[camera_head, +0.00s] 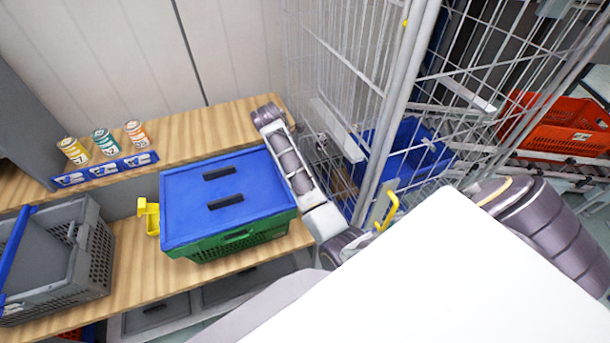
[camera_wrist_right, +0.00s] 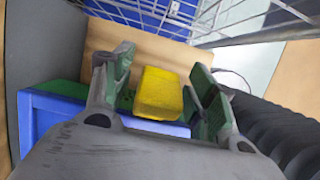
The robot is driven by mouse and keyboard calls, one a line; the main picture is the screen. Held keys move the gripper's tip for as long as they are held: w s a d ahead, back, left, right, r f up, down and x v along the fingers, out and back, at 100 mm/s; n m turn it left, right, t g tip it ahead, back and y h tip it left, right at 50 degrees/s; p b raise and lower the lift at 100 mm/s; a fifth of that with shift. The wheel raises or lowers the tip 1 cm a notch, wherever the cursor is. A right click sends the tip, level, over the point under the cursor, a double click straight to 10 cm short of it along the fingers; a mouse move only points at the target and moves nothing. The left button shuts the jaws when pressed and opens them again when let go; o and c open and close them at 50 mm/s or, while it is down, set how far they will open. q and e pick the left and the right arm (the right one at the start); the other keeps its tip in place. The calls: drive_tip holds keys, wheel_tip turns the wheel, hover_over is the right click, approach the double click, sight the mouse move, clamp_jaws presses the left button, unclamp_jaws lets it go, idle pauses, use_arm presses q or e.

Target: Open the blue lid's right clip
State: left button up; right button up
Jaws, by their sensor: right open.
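The blue lid (camera_head: 225,195) lies on a green crate (camera_head: 240,240) on the wooden bench. A yellow clip (camera_head: 148,218) sticks out at the crate's left side. The right clip is hidden behind my right arm in the head view. In the right wrist view the yellow right clip (camera_wrist_right: 158,93) sits between the fingers of my right gripper (camera_wrist_right: 163,72). These green-padded fingers are open, with a visible gap on the clip's left; contact on its right is unclear. The lid's blue edge (camera_wrist_right: 45,125) is at the left there. My left gripper is not in view.
A grey crate (camera_head: 95,255) stands left on the bench. Several cans (camera_head: 104,141) stand behind a blue rack (camera_head: 105,169) on the shelf. A wire cage (camera_head: 345,60) rises close to the right of my right arm, with a blue tote (camera_head: 405,155) inside.

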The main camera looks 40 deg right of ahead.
drive_tip(key=shift+d+f+t+y, duration=0.1)
drive_tip(key=shift+f+t+y, duration=0.15)
drive_tip(key=shift+y, duration=0.55)
drive_tip(key=shift+d+f+t+y, duration=0.15)
drive_tip(key=shift+f+y, duration=0.2)
drive_tip(key=shift+y, duration=0.45)
drive_tip(key=shift+a, duration=0.1)
